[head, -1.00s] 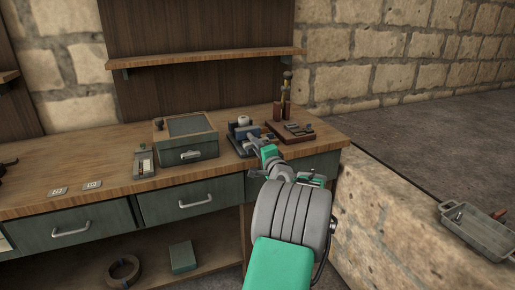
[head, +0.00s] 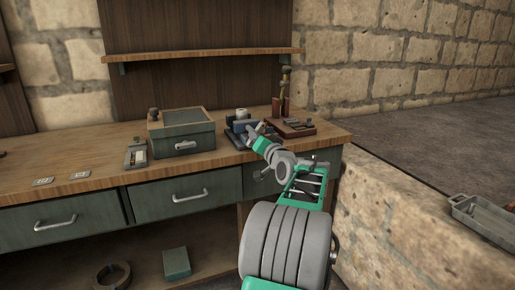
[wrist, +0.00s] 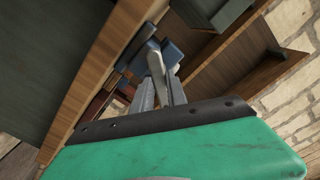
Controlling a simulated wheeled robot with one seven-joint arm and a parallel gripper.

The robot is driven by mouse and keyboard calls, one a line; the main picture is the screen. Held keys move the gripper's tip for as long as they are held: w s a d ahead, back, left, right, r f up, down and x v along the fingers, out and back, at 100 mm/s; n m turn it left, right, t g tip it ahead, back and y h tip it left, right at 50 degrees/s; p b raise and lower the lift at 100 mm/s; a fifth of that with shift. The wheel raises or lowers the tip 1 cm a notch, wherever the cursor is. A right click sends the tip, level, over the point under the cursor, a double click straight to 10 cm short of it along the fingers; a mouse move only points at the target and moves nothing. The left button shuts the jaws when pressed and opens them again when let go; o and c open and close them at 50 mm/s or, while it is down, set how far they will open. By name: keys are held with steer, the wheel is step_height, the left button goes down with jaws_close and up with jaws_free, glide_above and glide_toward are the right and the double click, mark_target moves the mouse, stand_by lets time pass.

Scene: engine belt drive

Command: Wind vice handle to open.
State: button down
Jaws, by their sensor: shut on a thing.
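The vice (head: 237,125) has blue parts and sits on the bench near its right front part. It also shows in the wrist view as blue blocks (wrist: 172,53) just beyond my fingers. My gripper (head: 254,134) is at the front of the vice. In the wrist view my gripper (wrist: 161,84) is shut on a pale grey bar, the vice handle (wrist: 155,57), which stands up from between the fingers. The fingers hide the lower part of the handle. I cannot tell how wide the vice jaws are apart.
The wooden bench (head: 90,185) has a green-grey box (head: 182,143) left of the vice. A wooden tray with tools (head: 291,128) stands close on the right. A shelf (head: 205,56) hangs above. A stone wall (head: 400,215) runs along the right side.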

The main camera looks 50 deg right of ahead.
steer(key=shift+s+a+r+n+b, duration=0.1)
steer(key=shift+r+n+b, duration=0.15)
steer(key=shift+n+b, duration=0.95)
steer(key=shift+s+d+r+n+b, duration=0.1)
steer(key=shift+r+n+b, duration=0.2)
steer(key=shift+n+b, duration=0.85)
steer(key=shift+s+a+r+n+b, duration=0.1)
steer(key=shift+r+n+b, duration=0.15)
steer(key=shift+n+b, duration=0.9)
steer(key=shift+r, duration=0.1)
steer(key=c, duration=1.5)
jaws_free()
steer(key=shift+o, duration=0.8)
steer(key=shift+s+a+f+p, duration=0.1)
steer(key=shift+a+f+p, duration=0.05)
steer(key=shift+f+p, duration=0.15)
steer(key=v, duration=0.5)
steer(key=f+p+v, duration=0.1)
steer(key=v, duration=0.1)
steer(key=shift+s, duration=0.4)
